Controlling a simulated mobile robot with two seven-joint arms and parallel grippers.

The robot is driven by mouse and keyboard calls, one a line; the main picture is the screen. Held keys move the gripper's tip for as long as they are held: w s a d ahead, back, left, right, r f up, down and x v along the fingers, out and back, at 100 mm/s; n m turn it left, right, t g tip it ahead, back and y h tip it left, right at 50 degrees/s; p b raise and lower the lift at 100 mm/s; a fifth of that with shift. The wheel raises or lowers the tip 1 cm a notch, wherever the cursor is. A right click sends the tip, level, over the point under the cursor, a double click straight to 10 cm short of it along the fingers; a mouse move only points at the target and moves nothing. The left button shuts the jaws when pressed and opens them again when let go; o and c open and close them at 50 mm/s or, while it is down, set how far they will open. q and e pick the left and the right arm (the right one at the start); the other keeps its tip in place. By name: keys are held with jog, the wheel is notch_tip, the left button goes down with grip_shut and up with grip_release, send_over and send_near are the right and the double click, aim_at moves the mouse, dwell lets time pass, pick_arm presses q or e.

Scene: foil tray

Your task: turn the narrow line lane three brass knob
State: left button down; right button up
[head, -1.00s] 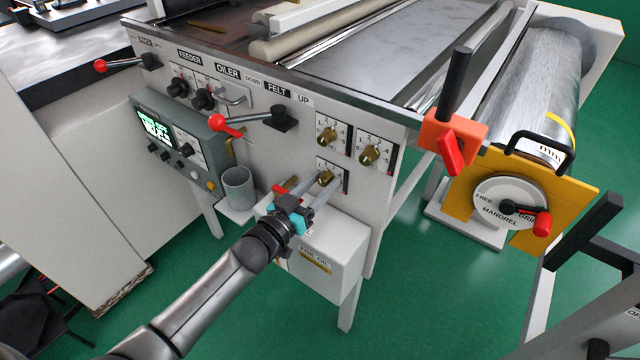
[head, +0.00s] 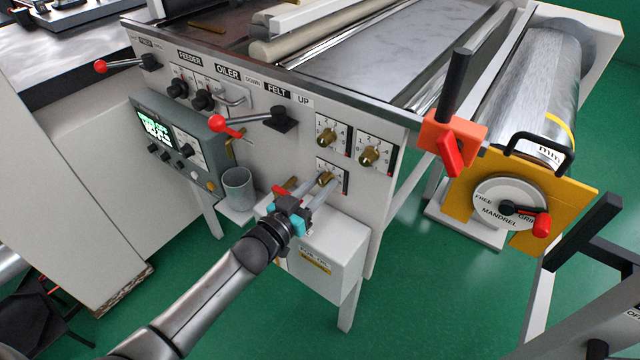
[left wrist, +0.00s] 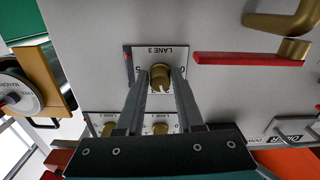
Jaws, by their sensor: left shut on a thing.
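The lane three brass knob (head: 326,178) is the lower one of three on the white front panel. In the left wrist view the brass knob (left wrist: 160,76) sits on a white dial plate (left wrist: 178,53) marked LANE 3, which appears upside down. My left gripper (head: 322,182) reaches it from the lower left. In the left wrist view the gripper's two fingers (left wrist: 160,82) are closed on either side of the knob. The fingers hide the knob's sides and part of the dial scale.
Two similar brass knobs (head: 327,136) and (head: 368,155) are above on the panel. A white box (head: 330,250) is below the gripper, and a grey cup (head: 238,188) is to its left. A red-knobbed lever (head: 232,124) sticks out above.

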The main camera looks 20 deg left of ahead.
pick_arm(q)
jog(key=m, duration=0.3)
jog(key=shift+m, duration=0.3)
jog(key=shift+m+p, duration=0.35)
jog(key=shift+m, duration=1.15)
jog(key=c, duration=0.6)
grip_release()
jog(key=shift+o, duration=0.2)
jog(key=p+v, duration=0.2)
jog(key=v, duration=1.3)
jog(key=shift+s, duration=0.15)
jog(key=shift+a, duration=0.1)
